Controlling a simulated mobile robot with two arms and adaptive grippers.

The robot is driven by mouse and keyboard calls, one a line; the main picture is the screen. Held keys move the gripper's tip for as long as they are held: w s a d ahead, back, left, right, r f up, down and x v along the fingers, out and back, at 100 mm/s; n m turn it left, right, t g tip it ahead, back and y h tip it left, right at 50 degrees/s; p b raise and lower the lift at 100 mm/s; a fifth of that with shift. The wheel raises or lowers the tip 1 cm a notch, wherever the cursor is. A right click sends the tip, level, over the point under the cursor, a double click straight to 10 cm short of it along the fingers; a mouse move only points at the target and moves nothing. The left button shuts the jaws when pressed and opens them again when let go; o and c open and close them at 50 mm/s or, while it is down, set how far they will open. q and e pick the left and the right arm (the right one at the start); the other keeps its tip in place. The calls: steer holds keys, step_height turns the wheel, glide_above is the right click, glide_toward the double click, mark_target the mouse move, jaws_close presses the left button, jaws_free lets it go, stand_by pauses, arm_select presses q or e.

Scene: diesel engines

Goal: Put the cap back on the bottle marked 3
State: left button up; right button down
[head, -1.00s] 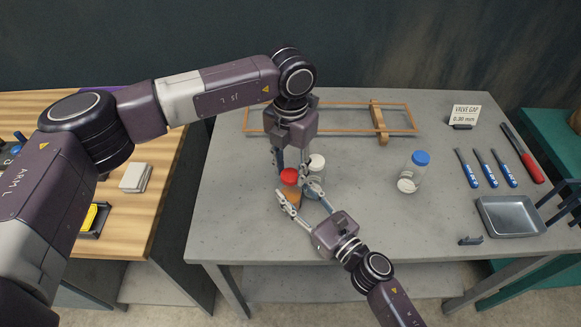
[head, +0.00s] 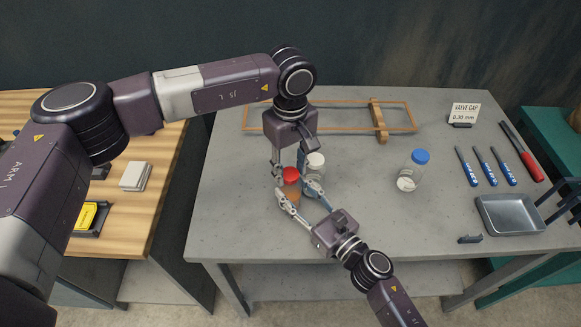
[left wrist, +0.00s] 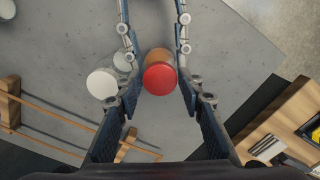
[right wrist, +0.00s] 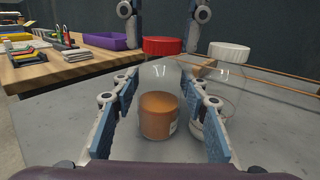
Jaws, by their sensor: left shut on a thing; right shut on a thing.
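A clear bottle with orange contents (right wrist: 158,115) stands on the grey table, with a red cap (head: 290,174) at its top. The red cap also shows in the left wrist view (left wrist: 160,78). My left gripper (head: 291,168) points down from above, its fingers shut on the red cap. My right gripper (head: 294,188) reaches in low from the front and is shut around the bottle's body. The cap meets the bottle's top in the right wrist view; I cannot tell how tightly it sits. No number is readable on the bottle.
A white-capped bottle (head: 315,163) stands close on the right, beside the fingers. A blue-capped bottle (head: 412,172) stands farther right. A wooden frame (head: 330,130) lies behind. Blue-handled tools (head: 484,168) and a metal tray (head: 510,216) are at the right. The table's front left is clear.

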arm_select(q)
steer(key=m, duration=1.2)
steer(key=shift+a, duration=0.1)
steer(key=m, duration=0.5)
steer(key=o, duration=0.7)
steer(key=shift+r, duration=0.1)
